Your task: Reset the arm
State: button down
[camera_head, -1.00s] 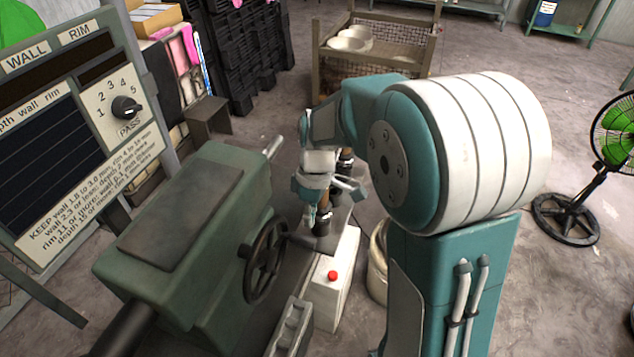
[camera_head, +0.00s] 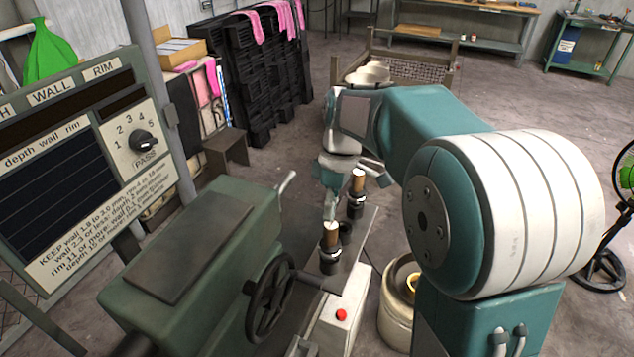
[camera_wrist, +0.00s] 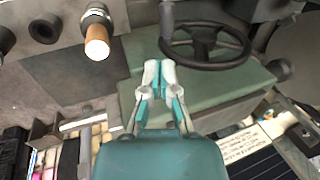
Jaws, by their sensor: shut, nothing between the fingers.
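My gripper (camera_wrist: 158,68) is shut and empty in the wrist view, its pale fingertips together over the green machine housing (camera_wrist: 210,88). In the head view my gripper (camera_head: 331,212) points down just behind a tool with a wooden handle (camera_head: 330,238) in a dark holder. A second wooden-handled tool (camera_head: 357,182) stands upright to its right. One wooden handle (camera_wrist: 97,42) also shows in the wrist view, left of my gripper and apart from it. My arm reaches across the right half of the head view.
The green machine (camera_head: 190,265) with a handwheel (camera_head: 270,297) stands at front left. A panel with a dial (camera_head: 142,141) is at far left. A white box with a red button (camera_head: 341,314) and a pale bin (camera_head: 400,320) stand below my arm. A fan (camera_head: 600,270) is at right.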

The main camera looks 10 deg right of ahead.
jog(key=s+d+r+m+t+h, duration=0.1)
jog(key=s+m+t, duration=0.7)
jog(key=s, duration=1)
notch_tip(320, 180, up, 2)
jog(key=m+h, duration=0.1)
jog(key=m, duration=0.1)
jog(key=shift+r+m, duration=0.2)
jog(key=shift+m, duration=0.2)
jog(key=shift+a, duration=0.1)
